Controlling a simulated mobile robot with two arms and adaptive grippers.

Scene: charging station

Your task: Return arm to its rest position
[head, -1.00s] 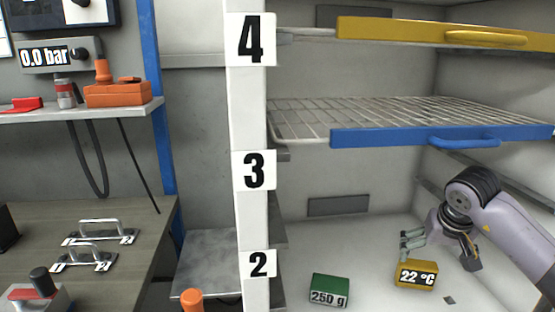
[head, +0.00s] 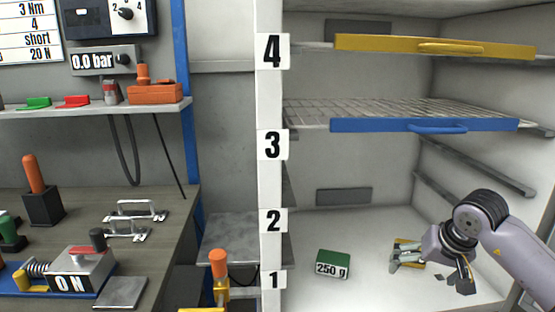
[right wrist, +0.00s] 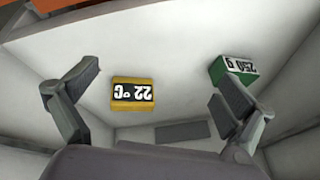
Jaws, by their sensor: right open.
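My right arm comes in from the right in the head view. Its right gripper (head: 428,266) is inside the white cabinet, low near the floor. The gripper is open and empty; the right wrist view shows its two fingers (right wrist: 158,100) spread apart. A yellow block reading 22 °C (right wrist: 133,94) lies beyond the fingers, between them in that picture. In the head view the gripper partly hides this yellow block (head: 408,245). A green block reading 250 g (head: 333,264) stands on the cabinet floor to the left; it also shows in the right wrist view (right wrist: 233,70). My left gripper is not in view.
A blue-fronted wire shelf (head: 425,125) and a yellow-fronted shelf (head: 435,46) are above the gripper. A white post (head: 270,190) numbered 1 to 4 edges the cabinet. A workbench (head: 75,212) with handles and a switch box is at left.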

